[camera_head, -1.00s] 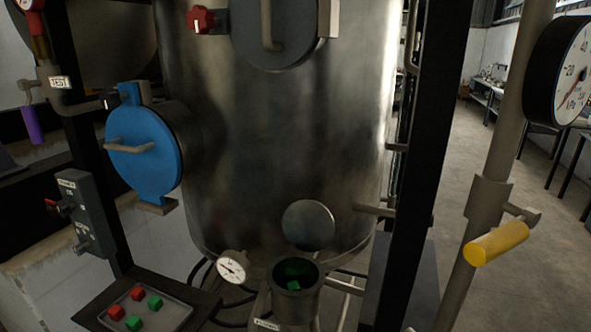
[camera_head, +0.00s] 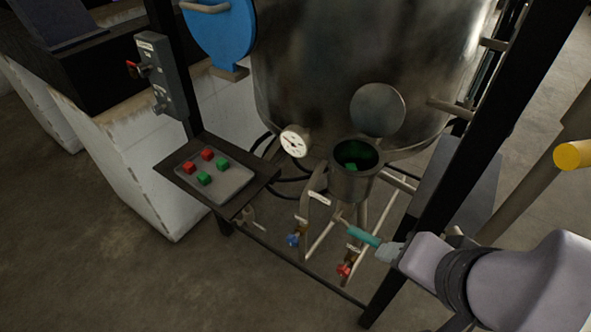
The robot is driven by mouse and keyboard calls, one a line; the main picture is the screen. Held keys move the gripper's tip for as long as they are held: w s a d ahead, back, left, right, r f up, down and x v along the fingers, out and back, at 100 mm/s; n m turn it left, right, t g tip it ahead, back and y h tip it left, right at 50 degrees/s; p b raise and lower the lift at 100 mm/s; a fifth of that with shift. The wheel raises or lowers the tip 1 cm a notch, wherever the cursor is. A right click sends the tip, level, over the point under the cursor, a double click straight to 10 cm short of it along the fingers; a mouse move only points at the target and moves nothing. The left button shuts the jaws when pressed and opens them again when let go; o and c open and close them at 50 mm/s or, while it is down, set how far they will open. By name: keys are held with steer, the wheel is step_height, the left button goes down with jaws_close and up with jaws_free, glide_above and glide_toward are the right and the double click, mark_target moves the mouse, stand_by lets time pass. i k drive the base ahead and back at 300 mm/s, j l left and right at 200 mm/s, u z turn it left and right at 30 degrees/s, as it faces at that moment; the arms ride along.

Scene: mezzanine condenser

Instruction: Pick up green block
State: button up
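Two green blocks lie on a grey tray (camera_head: 228,186): one at the right (camera_head: 221,163) and one nearer the front (camera_head: 204,179). Another small green shape, seemingly a block (camera_head: 351,167), shows inside the open metal cup (camera_head: 353,186) below the tank; its inside looks dark green. My arm enters from the lower right. My gripper (camera_head: 390,252) is small at the arm's end, to the right of and below the cup, well apart from the tray. A teal handle-like piece (camera_head: 364,237) shows at its tip; I cannot tell whether they touch.
Two red blocks, one behind (camera_head: 207,154) and one at left (camera_head: 188,168), share the tray. A dial gauge (camera_head: 295,141) stands between tray and cup. A blue valve (camera_head: 293,239), a red valve (camera_head: 343,270) and pipes sit below. A black post (camera_head: 440,170) rises right of the cup.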

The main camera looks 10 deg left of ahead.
mark_target(203, 179)
steer(key=u, duration=1.5)
steer(key=i+j+z, duration=0.15)
steer(key=i, duration=0.35)
steer(key=i+j+z, duration=0.15)
steer(key=i+j, duration=0.15)
steer(key=i, duration=0.25)
steer(key=i+j+z, duration=0.1)
steer(key=i+j, duration=0.2)
steer(key=i, duration=0.2)
